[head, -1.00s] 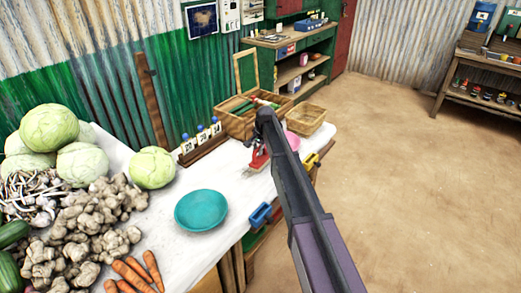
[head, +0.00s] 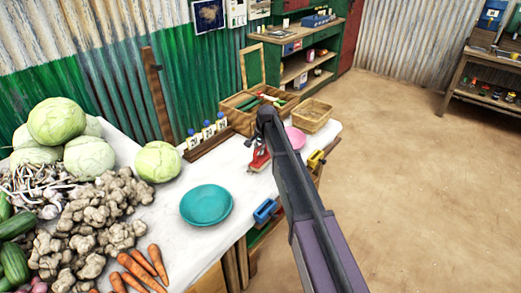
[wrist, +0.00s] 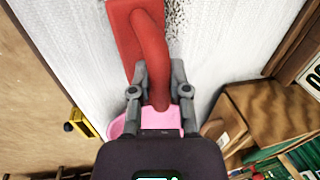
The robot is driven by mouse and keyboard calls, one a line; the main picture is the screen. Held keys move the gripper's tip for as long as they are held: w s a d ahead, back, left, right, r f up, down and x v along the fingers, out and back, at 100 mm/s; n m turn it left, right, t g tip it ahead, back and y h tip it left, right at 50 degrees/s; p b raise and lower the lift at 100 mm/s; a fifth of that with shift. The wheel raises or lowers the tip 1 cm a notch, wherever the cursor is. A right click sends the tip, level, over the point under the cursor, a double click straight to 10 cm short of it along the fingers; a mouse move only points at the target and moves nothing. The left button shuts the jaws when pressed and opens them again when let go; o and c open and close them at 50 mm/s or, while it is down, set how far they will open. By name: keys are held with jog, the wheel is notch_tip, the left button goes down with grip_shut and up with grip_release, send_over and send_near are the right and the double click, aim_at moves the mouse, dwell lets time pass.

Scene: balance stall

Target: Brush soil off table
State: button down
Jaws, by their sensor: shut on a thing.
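My gripper (wrist: 159,80) is shut on the curved handle of a red brush (wrist: 122,32). The brush's flat red head points away from the gripper, low over the white tabletop (wrist: 215,60); I cannot tell whether its bristles touch. Dark soil specks (wrist: 177,22) lie on the white surface just right of the brush head in the wrist view. In the head view the brush (head: 258,160) shows beside the end of my arm, near the table's right part. My arm hides much of the gripper there.
A pink bowl (head: 295,138) stands close by the gripper. A teal bowl (head: 206,204) sits nearer the table's front. Vegetables crowd the left, with a loose cabbage (head: 158,161). A wooden crate (head: 245,115) and a wicker basket (head: 312,116) stand at the back.

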aim_at(254, 154)
jog(key=shift+s+a, duration=0.5)
jog(key=shift+s, duration=0.2)
jog(key=shift+s+a, duration=0.5)
jog(key=shift+s, duration=0.2)
jog(key=shift+a, duration=0.1)
jog(key=shift+s+a, duration=0.55)
jog(key=shift+s, duration=0.2)
jog(key=shift+s+a, duration=0.55)
jog(key=shift+s, duration=0.15)
jog(key=shift+s+a+f, duration=0.1)
jog(key=shift+s+a, duration=0.5)
jog(key=shift+s, duration=0.2)
jog(key=shift+s+a, duration=0.6)
jog(key=shift+s, duration=0.2)
jog(key=shift+w+a, duration=0.1)
jog(key=shift+w+a, duration=0.55)
jog(key=shift+a, duration=0.05)
